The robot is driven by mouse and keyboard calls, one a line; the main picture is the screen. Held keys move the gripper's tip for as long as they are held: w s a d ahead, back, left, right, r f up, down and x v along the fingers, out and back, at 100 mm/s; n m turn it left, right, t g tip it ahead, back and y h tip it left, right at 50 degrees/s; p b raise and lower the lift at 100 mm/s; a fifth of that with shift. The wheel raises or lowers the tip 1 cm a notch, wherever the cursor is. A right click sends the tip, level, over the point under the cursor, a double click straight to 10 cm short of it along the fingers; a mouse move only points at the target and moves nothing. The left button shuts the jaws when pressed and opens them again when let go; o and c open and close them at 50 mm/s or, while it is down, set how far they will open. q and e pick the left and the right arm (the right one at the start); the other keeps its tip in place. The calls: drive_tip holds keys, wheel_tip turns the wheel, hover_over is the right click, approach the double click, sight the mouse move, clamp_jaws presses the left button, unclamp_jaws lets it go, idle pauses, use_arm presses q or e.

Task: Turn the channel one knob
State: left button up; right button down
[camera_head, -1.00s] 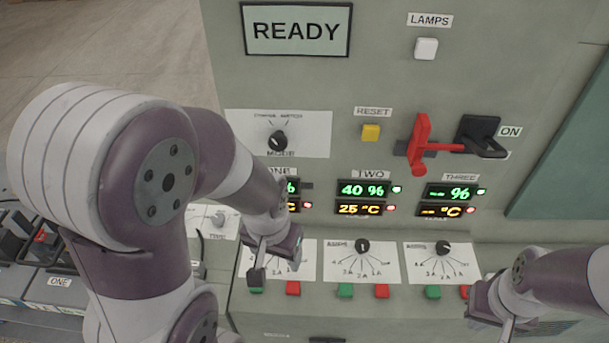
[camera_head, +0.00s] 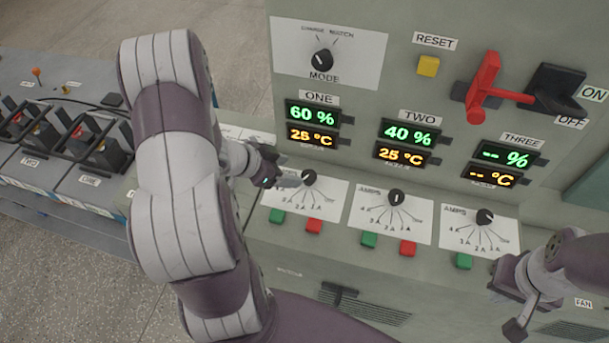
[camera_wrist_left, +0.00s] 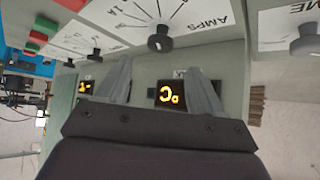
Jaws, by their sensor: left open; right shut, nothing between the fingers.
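The channel one knob (camera_head: 309,177) is a small black round knob on a white AMPS dial card (camera_head: 322,200), below the ONE displays. My left gripper (camera_head: 288,181) is open, just left of this knob and close to it; whether they touch is unclear in the head view. In the left wrist view the picture is turned over. The knob (camera_wrist_left: 160,42) shows beyond the two spread fingers (camera_wrist_left: 162,85), with nothing between them. My right gripper (camera_head: 515,318) is shut and empty at the lower right, near the channel three card.
The channel two knob (camera_head: 396,197) and channel three knob (camera_head: 485,216) sit to the right. Green (camera_head: 277,215) and red (camera_head: 314,226) buttons lie below the channel one card. The mode knob (camera_head: 322,60), yellow reset button (camera_head: 428,65) and red lever (camera_head: 483,85) are higher up.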

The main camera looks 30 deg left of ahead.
sight(308, 175)
use_arm(q)
drive_tip(key=b+x, duration=0.1)
drive_tip(key=x, duration=0.6)
drive_tip(key=shift+w+d+f, duration=0.15)
drive_tip(key=shift+w+f, duration=0.05)
drive_tip(key=c, duration=1)
